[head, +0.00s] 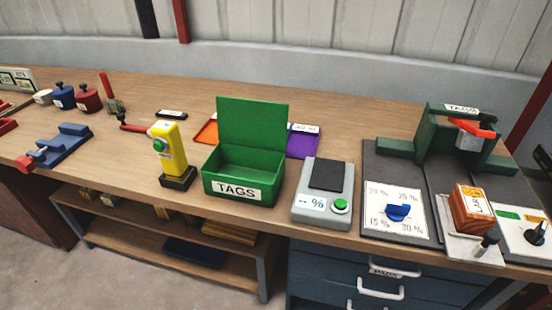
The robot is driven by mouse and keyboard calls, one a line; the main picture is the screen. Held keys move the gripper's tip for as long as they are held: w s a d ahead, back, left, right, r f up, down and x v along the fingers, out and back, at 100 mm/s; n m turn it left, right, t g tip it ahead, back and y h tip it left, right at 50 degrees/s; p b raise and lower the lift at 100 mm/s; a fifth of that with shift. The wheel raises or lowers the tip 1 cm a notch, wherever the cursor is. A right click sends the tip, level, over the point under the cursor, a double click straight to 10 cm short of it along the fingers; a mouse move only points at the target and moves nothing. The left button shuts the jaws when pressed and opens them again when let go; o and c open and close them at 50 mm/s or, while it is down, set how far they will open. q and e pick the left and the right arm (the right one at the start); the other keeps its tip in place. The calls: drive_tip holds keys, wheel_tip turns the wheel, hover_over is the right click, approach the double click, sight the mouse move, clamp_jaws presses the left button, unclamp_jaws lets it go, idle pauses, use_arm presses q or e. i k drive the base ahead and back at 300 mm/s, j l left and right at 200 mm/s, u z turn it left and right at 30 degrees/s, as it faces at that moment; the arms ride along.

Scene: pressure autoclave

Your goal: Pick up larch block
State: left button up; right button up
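A reddish-brown wooden block (471,210) stands on a light metal plate at the right end of the bench. It has an orange label on its upper part and a white label with a dark mark on its front. No readable text names it as larch. Several pale wood pieces (230,233) lie on the shelf under the bench, partly hidden by the bench top. Neither of my grippers is in view.
Left of the block are a dial panel (396,212), a grey meter (325,195), an open green TAGS box (243,178) and a yellow device (169,154). A green press frame (433,130) stands behind the block. A knob panel (525,238) is to its right.

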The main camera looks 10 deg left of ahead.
sight(472, 213)
drive_tip(key=l+u, duration=0.1)
drive_tip(key=l, duration=0.35)
drive_tip(key=k+l+u, duration=0.15)
drive_tip(key=l, duration=0.3)
drive_tip(key=l+u, duration=0.1)
drive_tip(key=l, duration=0.35)
drive_tip(key=k+l+u, duration=0.15)
drive_tip(key=l, duration=0.3)
drive_tip(key=k+l+u, duration=0.1)
drive_tip(key=l, duration=0.35)
drive_tip(key=k+l+u, duration=0.15)
drive_tip(key=l, duration=0.25)
drive_tip(key=k+l+u, duration=0.1)
drive_tip(key=l, duration=0.3)
